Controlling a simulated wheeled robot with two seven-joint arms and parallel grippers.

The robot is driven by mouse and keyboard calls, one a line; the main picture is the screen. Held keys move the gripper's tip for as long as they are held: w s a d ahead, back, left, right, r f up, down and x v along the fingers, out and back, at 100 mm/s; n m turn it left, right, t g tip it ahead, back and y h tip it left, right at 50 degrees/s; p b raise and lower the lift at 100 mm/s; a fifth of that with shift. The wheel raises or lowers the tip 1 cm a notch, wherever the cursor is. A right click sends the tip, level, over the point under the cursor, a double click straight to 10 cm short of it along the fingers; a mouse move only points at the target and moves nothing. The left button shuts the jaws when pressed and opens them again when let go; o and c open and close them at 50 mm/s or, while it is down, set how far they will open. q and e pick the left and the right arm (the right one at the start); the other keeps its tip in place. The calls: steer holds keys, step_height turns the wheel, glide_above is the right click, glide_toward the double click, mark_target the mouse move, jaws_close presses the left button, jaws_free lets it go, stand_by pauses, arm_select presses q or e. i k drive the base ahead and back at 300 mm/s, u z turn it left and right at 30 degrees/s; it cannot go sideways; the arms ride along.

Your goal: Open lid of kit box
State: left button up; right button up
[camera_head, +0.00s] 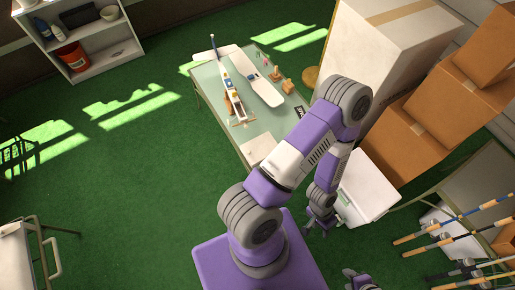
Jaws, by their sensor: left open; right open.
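A white box (372,187) stands right of the table, below the tall carton, and its top looks closed. A smaller pale, flat box-like thing (258,149) lies at the near edge of the table. I cannot tell for sure which of them is the kit box. My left gripper (321,228) points down just left of the white box's lower left side, open and empty, apparently apart from it. My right gripper (358,281) shows only in part at the bottom edge, open, below the white box. My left arm hides part of the table and box.
The glass-topped table (213,88) holds a long white board (262,88) and small items. A tall white carton (392,50) and brown cartons (440,105) crowd the right. Several poles (455,238) lie at lower right. Green floor (140,200) is open on the left.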

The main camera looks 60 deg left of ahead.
mark_target(256, 150)
steer(key=u, duration=2.2)
steer(key=k, duration=0.5)
steer(key=u, duration=0.85)
steer(key=i, duration=0.9)
